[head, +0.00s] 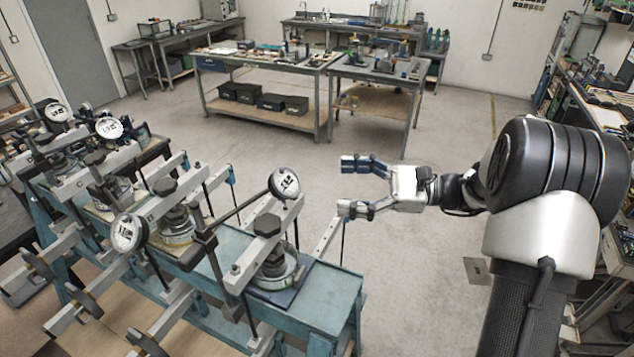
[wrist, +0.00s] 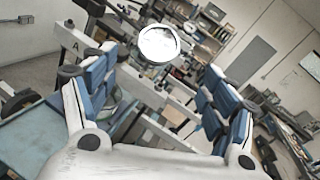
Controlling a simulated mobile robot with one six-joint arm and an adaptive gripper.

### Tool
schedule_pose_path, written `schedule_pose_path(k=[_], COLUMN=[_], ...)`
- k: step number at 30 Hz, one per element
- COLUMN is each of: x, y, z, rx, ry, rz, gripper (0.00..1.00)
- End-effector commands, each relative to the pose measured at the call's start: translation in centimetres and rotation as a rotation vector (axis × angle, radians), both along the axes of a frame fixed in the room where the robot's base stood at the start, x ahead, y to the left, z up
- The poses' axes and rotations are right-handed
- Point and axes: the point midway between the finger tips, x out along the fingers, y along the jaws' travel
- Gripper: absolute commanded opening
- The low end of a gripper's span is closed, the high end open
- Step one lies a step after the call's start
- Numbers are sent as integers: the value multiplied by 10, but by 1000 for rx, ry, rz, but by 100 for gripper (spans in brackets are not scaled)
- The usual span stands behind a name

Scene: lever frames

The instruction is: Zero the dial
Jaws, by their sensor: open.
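Several round white dial gauges stand on the blue lever-frame bench at the left of the head view. The nearest dial to my gripper is the right-hand one (head: 284,184), on a rod above the front frame. Others are a front-left dial (head: 128,233), a back dial (head: 109,128) and a far-left dial (head: 57,112). My gripper (head: 345,186) is open and empty, to the right of the right-hand dial and apart from it, fingers pointing left. In the wrist view a dial (wrist: 159,44) shows beyond and between the open fingers (wrist: 160,85); its face is washed out and unreadable.
The lever frames (head: 270,255) have weights, arms and upright rods crowding the blue bench (head: 325,290). Worktables (head: 265,118) with tools stand at the back. The grey floor (head: 410,240) around and below my gripper is clear. Cluttered shelving (head: 600,110) lines the right side.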

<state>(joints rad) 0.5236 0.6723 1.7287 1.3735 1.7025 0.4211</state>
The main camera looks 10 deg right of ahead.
Motion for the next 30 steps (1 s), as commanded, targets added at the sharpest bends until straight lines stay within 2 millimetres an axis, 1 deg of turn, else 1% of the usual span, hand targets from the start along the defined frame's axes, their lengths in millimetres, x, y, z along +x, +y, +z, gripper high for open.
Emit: schedule_pose_path(k=[1, 6, 9, 13, 17, 20, 30], x=[-10, -40, -53, -60, -54, -45, -4], y=[-7, -19, -23, -23, -12, 2, 65], z=[-1, -3, -5, -6, -6, -6, -6], rx=[21, 100, 133, 155, 155, 155, 155], ry=[38, 169, 221, 253, 257, 256, 255], rz=[-48, -197, -258, -292, -291, -288, -287], gripper=[78, 78, 78, 78, 78, 78, 78])
